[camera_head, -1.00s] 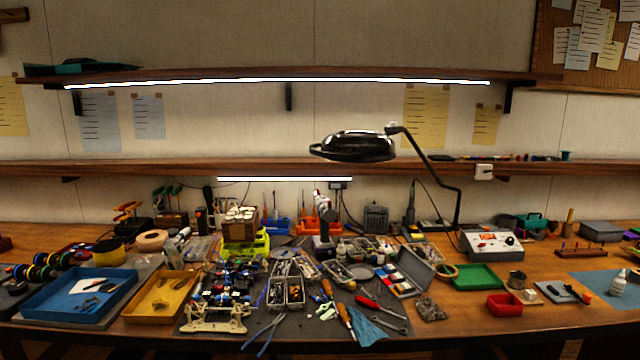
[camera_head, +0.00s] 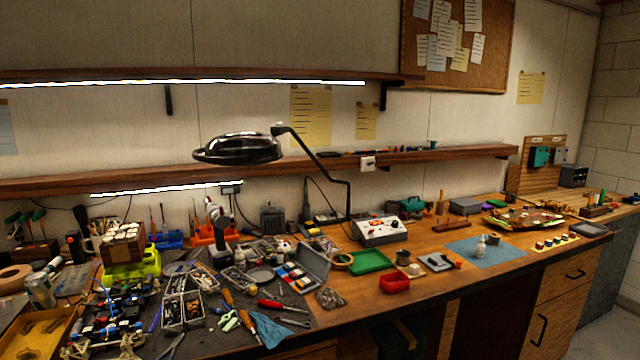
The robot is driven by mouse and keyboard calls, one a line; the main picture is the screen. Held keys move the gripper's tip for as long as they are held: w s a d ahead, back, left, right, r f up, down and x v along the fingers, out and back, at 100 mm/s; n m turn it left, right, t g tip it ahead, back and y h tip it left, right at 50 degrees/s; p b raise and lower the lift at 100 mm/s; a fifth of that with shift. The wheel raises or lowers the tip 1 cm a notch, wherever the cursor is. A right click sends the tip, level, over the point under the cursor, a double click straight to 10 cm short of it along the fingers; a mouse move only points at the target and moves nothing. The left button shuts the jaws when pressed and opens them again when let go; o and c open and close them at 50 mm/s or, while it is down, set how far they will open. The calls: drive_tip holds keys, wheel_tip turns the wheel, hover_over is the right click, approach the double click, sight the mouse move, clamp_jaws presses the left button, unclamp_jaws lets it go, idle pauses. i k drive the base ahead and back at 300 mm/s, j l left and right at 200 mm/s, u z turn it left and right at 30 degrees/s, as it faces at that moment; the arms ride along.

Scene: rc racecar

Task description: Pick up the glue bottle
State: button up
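A small white bottle with a pale nozzle (camera_head: 481,246), which looks like the glue bottle, stands upright on the blue mat (camera_head: 505,254) on the right part of the bench. A second small whitish bottle (camera_head: 240,257) stands among the clutter left of the middle, and I cannot tell what it holds. No part of my gripper shows in this view.
A red bin (camera_head: 395,284), a green tray (camera_head: 370,262) and a grey pad (camera_head: 439,262) lie left of the mat. A black lamp (camera_head: 240,149) arches over the bench. The left part of the bench is crowded; bare wood shows around the mat.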

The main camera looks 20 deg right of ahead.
sight(480, 249)
drive_tip(key=l, duration=1.2)
drive_tip(key=i+l, duration=0.1)
drive_tip(key=l, duration=1.1)
drive_tip(key=z, duration=0.05)
